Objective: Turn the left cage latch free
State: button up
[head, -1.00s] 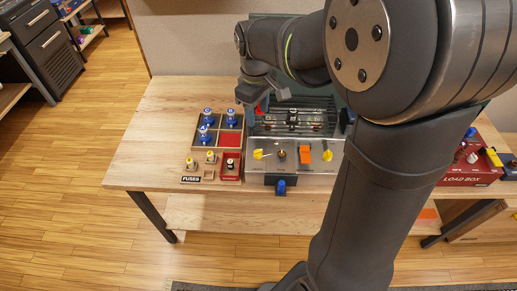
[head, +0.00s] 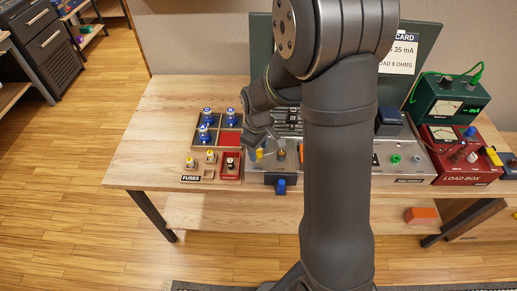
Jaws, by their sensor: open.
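The left cage latch (head: 259,155) is a small yellow handle on the front panel of the grey amp (head: 256,168). Only part of it shows, beside and below my gripper (head: 256,147). My gripper points down right at the latch with its jaws open. Whether the fingers touch the latch or stand around it is too small to tell. The cage behind and the right yellow latch are mostly hidden by my arm. A brown knob (head: 281,154) shows just right of the latch.
A fuse tray (head: 195,146) with several blue-topped fuses stands left of the amp. A blue knob (head: 281,186) sticks out in front. The red load box (head: 452,162) and green meter (head: 446,100) stand at the right. The left end of the table is clear.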

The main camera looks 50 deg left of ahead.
jog(key=shift+f, duration=0.3)
jog(key=c, duration=1)
jog(key=shift+o, duration=0.2)
jog(key=m, duration=0.4)
jog(key=shift+s+m, duration=0.1)
jog(key=shift+m, duration=0.2)
